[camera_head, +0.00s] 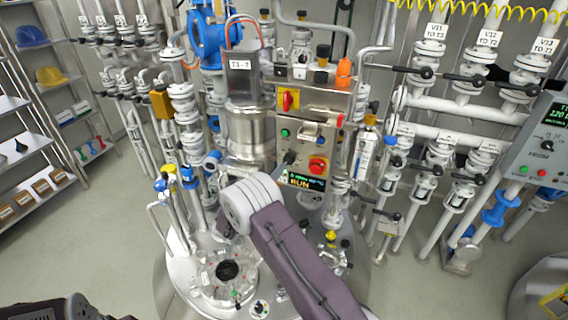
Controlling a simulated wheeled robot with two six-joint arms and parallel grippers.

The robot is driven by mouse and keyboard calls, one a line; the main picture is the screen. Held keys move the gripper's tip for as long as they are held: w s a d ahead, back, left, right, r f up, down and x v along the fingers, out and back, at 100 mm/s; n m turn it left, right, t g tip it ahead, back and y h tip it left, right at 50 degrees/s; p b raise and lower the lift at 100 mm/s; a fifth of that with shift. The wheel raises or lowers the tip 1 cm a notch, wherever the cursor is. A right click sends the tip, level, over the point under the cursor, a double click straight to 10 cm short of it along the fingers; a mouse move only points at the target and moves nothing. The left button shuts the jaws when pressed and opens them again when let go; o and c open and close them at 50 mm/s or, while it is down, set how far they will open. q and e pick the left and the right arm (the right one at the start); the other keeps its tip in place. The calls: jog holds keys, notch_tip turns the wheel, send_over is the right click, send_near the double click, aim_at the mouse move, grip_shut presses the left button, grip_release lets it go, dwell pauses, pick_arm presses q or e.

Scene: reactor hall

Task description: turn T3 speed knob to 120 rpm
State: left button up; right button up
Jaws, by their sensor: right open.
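A metal control box (308,142) stands beside the motor labelled T3-2 (240,66). It carries a dark knob (290,157), a green button, a red emergency button (317,165) and a small display (302,181) reading RUN; its other text is too small to read. I cannot tell for sure that this knob is the T3 speed knob. My right arm comes in from the lower right, and its pale wrist covers part of the vessel below the box. My right gripper (224,228) is open, mostly hidden by the wrist, left of and below the knob.
Another panel (540,150) at the right edge has a green display showing 120, a knob and buttons. Valve pipes (440,160) fill the right side. The vessel lid (190,295) has fittings close under my arm. Shelves (35,150) stand at the left; floor between is clear.

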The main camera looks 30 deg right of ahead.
aim_at(287, 161)
jog(key=p+x, duration=0.1)
jog(key=x, duration=0.5)
jog(key=shift+s+d, duration=0.1)
jog(key=shift+d, duration=0.2)
grip_shut()
